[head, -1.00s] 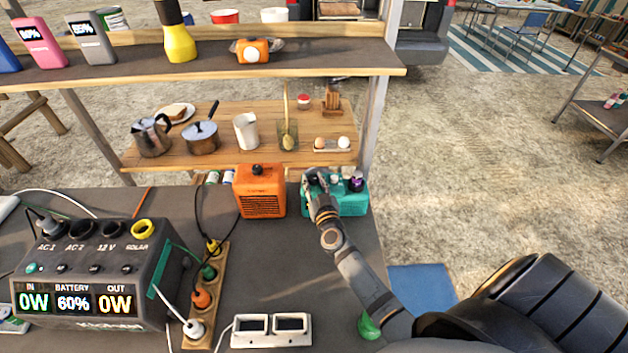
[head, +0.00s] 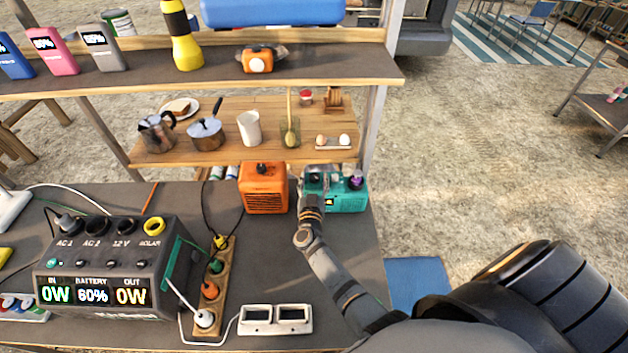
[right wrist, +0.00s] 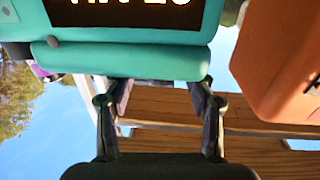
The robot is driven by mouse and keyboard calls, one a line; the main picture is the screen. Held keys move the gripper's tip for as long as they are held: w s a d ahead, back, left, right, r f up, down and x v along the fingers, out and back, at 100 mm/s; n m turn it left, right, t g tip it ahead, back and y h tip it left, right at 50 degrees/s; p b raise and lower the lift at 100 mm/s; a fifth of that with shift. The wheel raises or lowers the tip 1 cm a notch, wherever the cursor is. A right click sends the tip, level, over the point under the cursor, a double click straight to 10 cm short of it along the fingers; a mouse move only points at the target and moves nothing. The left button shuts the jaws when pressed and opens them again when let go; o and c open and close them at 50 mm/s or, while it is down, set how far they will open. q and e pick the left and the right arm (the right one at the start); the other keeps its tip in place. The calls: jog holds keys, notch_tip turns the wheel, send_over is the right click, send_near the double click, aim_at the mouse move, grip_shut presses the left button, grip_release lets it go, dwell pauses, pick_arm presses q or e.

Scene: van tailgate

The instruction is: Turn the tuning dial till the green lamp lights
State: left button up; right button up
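The teal radio (head: 347,201) stands at the back right of the dark counter. A purple knob (head: 356,181) shows at its top right; I cannot tell whether it is the tuning dial. A small display with yellow digits shows low on its front. I cannot make out a lit green lamp. My right gripper (head: 311,188) is at the radio's left part and covers some of it. My left gripper is out of view.
An orange box-shaped device (head: 264,190) stands close to the radio's left. A power station (head: 105,270) and a wooden power strip (head: 208,290) are further left. A white twin-window device (head: 275,320) lies in front. A wooden shelf (head: 240,150) with kitchenware is behind.

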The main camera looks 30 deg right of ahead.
aim_at(314, 181)
notch_tip(314, 181, up, 10)
dwell(0.6)
